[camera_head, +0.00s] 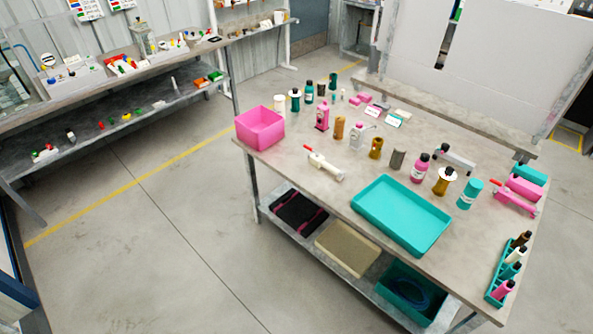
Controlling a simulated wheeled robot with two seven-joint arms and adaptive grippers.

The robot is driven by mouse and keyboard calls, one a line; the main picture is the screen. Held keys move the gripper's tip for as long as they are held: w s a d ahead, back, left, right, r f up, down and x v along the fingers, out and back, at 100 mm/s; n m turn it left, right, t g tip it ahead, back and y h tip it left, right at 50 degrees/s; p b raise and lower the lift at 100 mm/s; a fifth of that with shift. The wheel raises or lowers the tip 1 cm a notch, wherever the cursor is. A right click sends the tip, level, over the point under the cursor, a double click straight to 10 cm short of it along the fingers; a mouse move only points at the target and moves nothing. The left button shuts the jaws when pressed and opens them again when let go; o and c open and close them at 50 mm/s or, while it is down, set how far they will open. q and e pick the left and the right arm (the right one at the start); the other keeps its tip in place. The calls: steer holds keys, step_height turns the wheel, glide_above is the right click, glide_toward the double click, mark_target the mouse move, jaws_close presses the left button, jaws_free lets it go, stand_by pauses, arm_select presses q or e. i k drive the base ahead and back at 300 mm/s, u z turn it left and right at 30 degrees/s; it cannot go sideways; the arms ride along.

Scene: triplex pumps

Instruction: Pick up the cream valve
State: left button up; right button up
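The cream valve (324,167) lies on the top of the workbench (290,165), near its front left edge. A small red part, which looks like its handle, sticks out at its upper left end. Nothing covers it. A pink valve-like piece (514,203), also with a red part, lies at the right side of the same bench. Neither of my grippers shows in the head view.
A pink bin (260,128) stands left of the cream valve, a teal tray (401,216) to its right. Several bottles and cylinders stand behind it, including an ochre one (339,127). A teal rack (494,284) is at the right corner. Bare tabletop surrounds the valve.

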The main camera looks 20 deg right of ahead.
mark_target(319, 162)
steer(key=z, duration=0.05)
steer(key=k, duration=0.25)
steer(key=u, duration=0.7)
steer(key=i, duration=1.65)
steer(key=z, duration=1.15)
steer(key=i, duration=1)
steer(key=z, duration=1.25)
steer(key=i, duration=0.3)
steer(key=z, duration=0.25)
